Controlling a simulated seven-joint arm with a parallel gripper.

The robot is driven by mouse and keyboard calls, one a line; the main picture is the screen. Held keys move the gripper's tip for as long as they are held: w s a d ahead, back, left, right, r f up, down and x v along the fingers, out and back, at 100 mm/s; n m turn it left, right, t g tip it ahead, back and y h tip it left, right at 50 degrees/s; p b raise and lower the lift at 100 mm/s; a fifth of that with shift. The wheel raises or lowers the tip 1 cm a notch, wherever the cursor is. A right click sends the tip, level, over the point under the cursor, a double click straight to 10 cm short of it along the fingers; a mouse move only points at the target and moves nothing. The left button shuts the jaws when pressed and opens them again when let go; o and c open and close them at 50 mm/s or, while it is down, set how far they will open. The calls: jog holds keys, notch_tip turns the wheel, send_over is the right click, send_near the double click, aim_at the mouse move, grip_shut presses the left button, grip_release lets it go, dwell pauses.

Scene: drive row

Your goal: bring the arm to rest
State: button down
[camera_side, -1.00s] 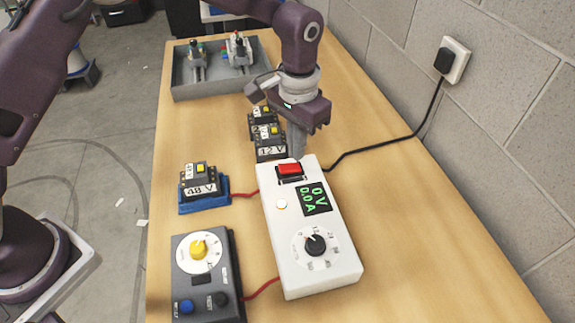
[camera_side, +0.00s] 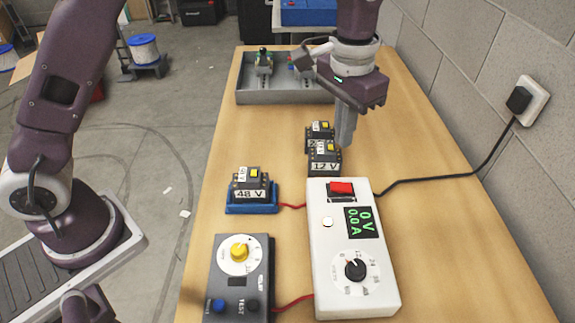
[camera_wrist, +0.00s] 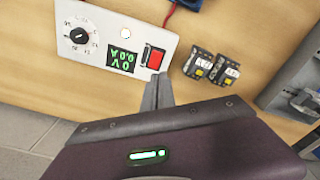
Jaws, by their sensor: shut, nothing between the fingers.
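My gripper (camera_side: 345,142) is shut and empty, its fingers pointing down. In the side view its tips show just beyond the red switch (camera_side: 341,188) of the white power supply (camera_side: 322,262), apparently above it. In the wrist view the closed fingers (camera_wrist: 158,82) show beside the red switch (camera_wrist: 154,57), with nothing between them. The power supply's display (camera_side: 364,222) reads 0 V and 0.0 A. Its black knob (camera_side: 355,269) sits at the near end.
A module marked 48 V (camera_side: 250,185) sits on a blue base (camera_side: 252,209). Two modules, the nearer marked 12 V (camera_side: 323,160), stand behind the supply. A grey tester (camera_side: 240,285) is at front left, a grey tray (camera_side: 285,97) at the back. A black cable runs to the wall plug (camera_side: 518,99).

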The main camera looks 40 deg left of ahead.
jog(key=s+a+r+n+t, duration=0.1)
jog(key=s+a+r+t, duration=0.2)
jog(key=s+a+r, duration=0.9)
jog(key=s+a+f+t, duration=0.1)
jog(key=s, duration=0.6)
jog(key=s+a+f+n+t, duration=0.1)
jog(key=s+a, duration=0.1)
jog(key=s, duration=0.6)
jog(key=shift+a+f+n, duration=0.25)
jog(key=shift+n, duration=0.05)
